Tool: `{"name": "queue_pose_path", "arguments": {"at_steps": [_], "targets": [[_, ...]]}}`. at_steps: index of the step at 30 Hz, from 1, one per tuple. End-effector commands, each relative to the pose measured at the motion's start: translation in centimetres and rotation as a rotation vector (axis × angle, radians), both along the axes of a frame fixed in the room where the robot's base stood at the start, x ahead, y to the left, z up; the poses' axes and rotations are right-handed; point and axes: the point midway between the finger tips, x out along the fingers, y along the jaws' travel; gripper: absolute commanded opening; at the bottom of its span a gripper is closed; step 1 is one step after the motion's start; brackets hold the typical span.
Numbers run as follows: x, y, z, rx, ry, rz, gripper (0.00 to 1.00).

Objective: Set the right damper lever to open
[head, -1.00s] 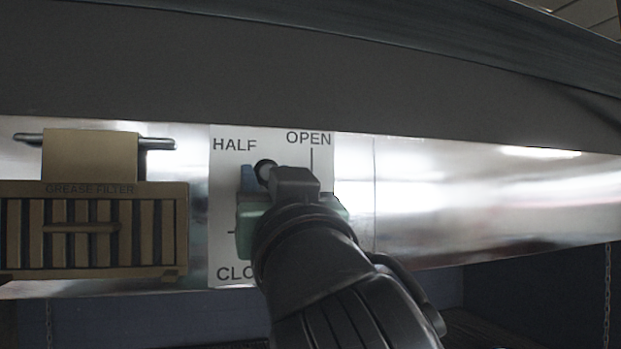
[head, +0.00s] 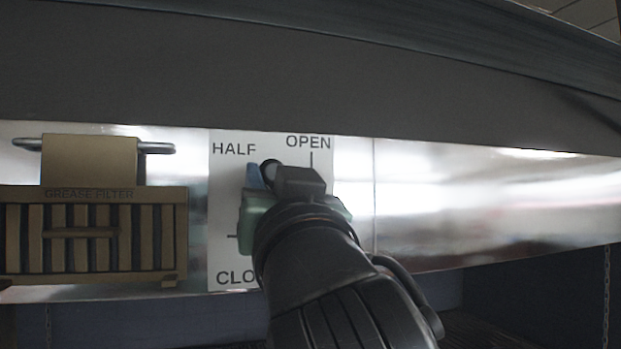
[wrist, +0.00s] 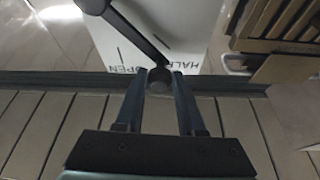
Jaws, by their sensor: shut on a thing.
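The damper lever (wrist: 138,38) is a dark bar with a round black knob at its end, seen in the wrist view. My gripper (wrist: 158,82) is shut on the knob, one finger on each side. In the head view the lever's knob (head: 270,167) shows just above my gripper, between the HALF and OPEN marks. The white label plate (head: 226,190) carries HALF at upper left, OPEN at upper right and a partly covered CLO... at lower left. My gripper and wrist hide the lever's bar and pivot in the head view.
A brown grease filter (head: 118,195) with a handle and slats is left of the plate, below a metal bar (head: 157,148). Bare shiny metal panel (head: 480,200) stretches to the right. A dark hood edge (head: 300,90) runs above.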

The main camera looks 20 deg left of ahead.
Motion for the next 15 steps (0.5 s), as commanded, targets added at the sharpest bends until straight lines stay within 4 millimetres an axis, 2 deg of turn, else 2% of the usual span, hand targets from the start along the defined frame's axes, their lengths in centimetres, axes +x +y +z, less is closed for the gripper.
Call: {"name": "queue_pose_path", "arguments": {"at_steps": [15], "targets": [[1.9, -2.7, 2.4, 0.348, 0.237, 0.003, 0.00]]}}
